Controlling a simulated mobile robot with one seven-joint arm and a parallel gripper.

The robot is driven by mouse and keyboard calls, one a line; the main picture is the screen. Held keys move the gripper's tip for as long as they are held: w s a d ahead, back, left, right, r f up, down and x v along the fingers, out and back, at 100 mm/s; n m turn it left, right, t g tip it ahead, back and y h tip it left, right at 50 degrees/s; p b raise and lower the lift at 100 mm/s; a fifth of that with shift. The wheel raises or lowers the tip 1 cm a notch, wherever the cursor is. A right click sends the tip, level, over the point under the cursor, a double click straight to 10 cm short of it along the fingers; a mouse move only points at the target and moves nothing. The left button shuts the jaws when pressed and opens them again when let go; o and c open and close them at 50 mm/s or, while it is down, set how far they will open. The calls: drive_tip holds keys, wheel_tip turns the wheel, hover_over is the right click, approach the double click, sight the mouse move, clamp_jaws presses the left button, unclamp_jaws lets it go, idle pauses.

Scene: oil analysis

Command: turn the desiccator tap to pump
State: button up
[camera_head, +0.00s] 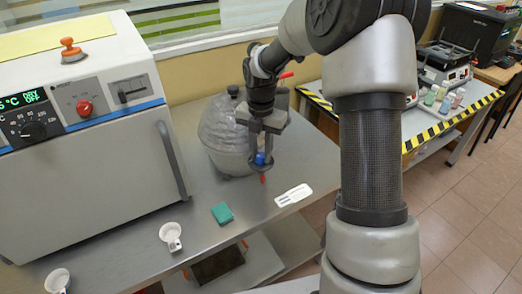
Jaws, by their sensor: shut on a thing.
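The desiccator (219,132) is a grey, cloudy domed vessel with a dark knob on top, standing on the steel bench right of the oven. My gripper (262,161) points down at its right side, partly covering it. The gripper is shut on the desiccator tap, whose blue part (260,158) shows between the fingers. A small red tip (263,179) shows just below the fingers. The fingers hide much of the tap, and I cannot read which way it is set.
An oven (90,185) with dials stands at left on the steel bench (225,245). A striped-edge table (440,134) with bottles is at right.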

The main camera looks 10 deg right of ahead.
drive_tip(key=m, duration=0.3)
drive_tip(key=shift+r+m+p, duration=0.1)
drive_tip(key=shift+m+p, duration=0.25)
drive_tip(key=shift+m, duration=0.05)
drive_tip(key=m, duration=1.4)
drive_tip(key=shift+m, duration=2.1)
drive_tip(key=o, duration=1.1)
